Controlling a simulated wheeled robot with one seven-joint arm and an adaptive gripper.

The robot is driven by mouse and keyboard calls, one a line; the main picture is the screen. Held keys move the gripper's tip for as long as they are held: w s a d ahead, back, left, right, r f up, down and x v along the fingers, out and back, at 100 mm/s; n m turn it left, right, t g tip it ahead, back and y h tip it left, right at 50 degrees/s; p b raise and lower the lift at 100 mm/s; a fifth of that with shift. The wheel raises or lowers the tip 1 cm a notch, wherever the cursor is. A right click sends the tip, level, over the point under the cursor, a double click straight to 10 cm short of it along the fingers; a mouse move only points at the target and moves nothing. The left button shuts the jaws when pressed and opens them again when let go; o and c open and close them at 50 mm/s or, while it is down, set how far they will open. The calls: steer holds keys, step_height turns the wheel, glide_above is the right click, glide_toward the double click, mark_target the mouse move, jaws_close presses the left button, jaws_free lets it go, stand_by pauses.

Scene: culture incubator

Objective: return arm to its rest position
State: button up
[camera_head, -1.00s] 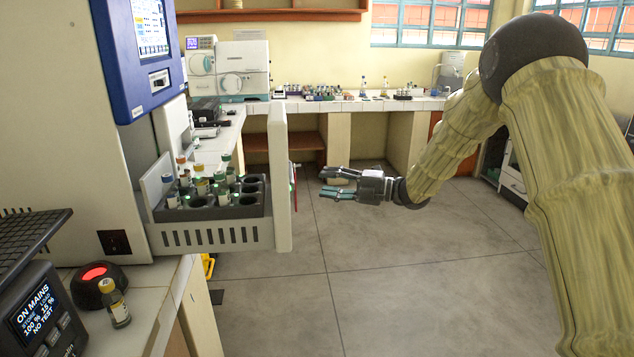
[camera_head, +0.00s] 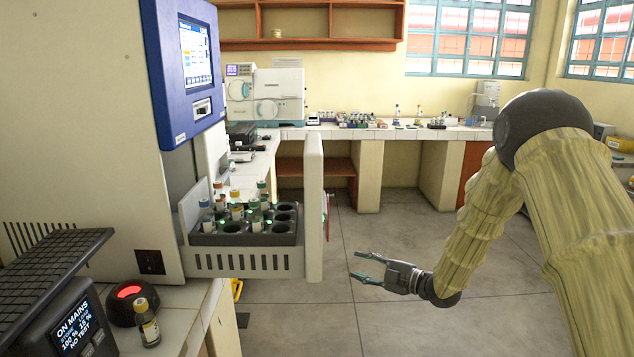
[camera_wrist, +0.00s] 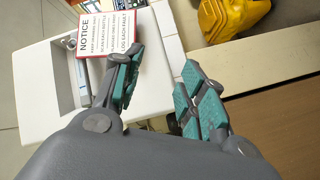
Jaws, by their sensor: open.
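My gripper (camera_head: 366,268) is open and empty in the head view, over the floor to the right of the incubator's pulled-out drawer. My arm (camera_head: 500,200) comes in from the right edge and bends down to it. In the wrist view my gripper's teal-padded fingers (camera_wrist: 158,92) are apart with nothing between them. Behind them is the drawer's white front (camera_wrist: 40,90) with a red-bordered notice (camera_wrist: 108,34).
The open drawer (camera_head: 314,215) holds a dark rack (camera_head: 232,240) with several capped bottles. A lone bottle (camera_head: 147,325) stands on the near counter by a red-lit round device (camera_head: 131,303). A yellow object (camera_wrist: 225,15) lies beyond the fingers. The floor (camera_head: 400,325) around my gripper is clear.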

steer(key=s+d+f+m+g+h+p, duration=0.15)
steer(key=s+f+m+h, duration=0.25)
steer(key=s+f+m, duration=0.55)
steer(key=s+d+f+m+g+h, duration=0.15)
steer(key=s+f+m+h, duration=0.25)
steer(key=s+f, duration=0.95)
steer(key=s+d+f+m+g+h, duration=0.1)
steer(key=s+f+m+g, duration=0.1)
steer(key=s, duration=0.9)
steer(key=s+d+f+m+g+h+p, duration=0.1)
steer(key=s+f+m, duration=0.3)
steer(key=s, duration=0.7)
steer(key=s+d+f+m+g+h+p, duration=0.1)
steer(key=s+d+f+m+g+h, duration=0.1)
steer(key=s, duration=0.9)
steer(key=shift+d+f+m+g+h, duration=0.4)
steer(key=shift+d+f+m+g, duration=0.15)
steer(key=shift+d+f+g, duration=0.35)
steer(key=shift+s+a+r, duration=0.1)
steer(key=shift+s, duration=0.05)
steer(key=shift+c, duration=0.6)
